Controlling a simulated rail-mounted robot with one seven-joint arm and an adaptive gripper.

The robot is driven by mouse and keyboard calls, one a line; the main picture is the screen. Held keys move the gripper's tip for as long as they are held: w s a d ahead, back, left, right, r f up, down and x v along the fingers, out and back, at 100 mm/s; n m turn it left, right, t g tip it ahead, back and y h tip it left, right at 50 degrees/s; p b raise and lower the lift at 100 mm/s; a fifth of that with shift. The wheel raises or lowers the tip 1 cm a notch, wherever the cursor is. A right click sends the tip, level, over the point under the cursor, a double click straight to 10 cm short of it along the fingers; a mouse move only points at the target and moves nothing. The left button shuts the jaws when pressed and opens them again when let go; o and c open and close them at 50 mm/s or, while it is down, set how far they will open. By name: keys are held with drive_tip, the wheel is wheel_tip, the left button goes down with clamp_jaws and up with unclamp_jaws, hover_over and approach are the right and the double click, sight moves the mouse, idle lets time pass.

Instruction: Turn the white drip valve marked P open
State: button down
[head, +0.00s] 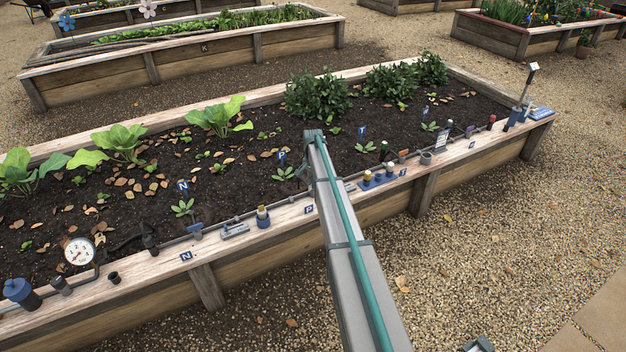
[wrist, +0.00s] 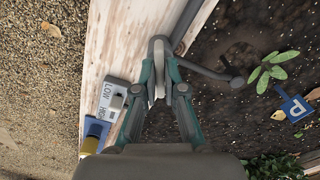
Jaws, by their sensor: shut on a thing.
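The drip valve's pale handle (wrist: 158,62) shows in the wrist view at the inner edge of the wooden rim, by a grey pipe. My gripper (wrist: 158,90) is shut on this handle, one teal-and-grey finger on each side. The fingers hide part of the valve, and I cannot tell how far it is turned. A blue marker P (wrist: 295,107) stands in the soil beside a small seedling. In the head view my arm hides the valve; the blue marker P (head: 281,155) and the rim label P (head: 309,209) show to the left of the arm.
The rim carries a LOW/HIGH plate (wrist: 113,97) and a blue fitting with a yellow top (wrist: 93,135) close to my gripper. Rim label N (head: 186,256) and a pressure gauge (head: 79,251) are farther left. Gravel (head: 500,240) in front of the bed is clear.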

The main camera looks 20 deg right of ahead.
drive_tip(key=n+p, duration=0.3)
drive_tip(key=n, duration=0.3)
drive_tip(key=shift+r, duration=0.1)
drive_tip(key=n+p, duration=0.1)
drive_tip(key=n, duration=0.5)
drive_tip(key=shift+n+p, duration=0.3)
idle(0.3)
drive_tip(key=c, duration=1.3)
unclamp_jaws()
drive_tip(key=shift+o, duration=0.2)
wheel_tip(320, 180, up, 12)
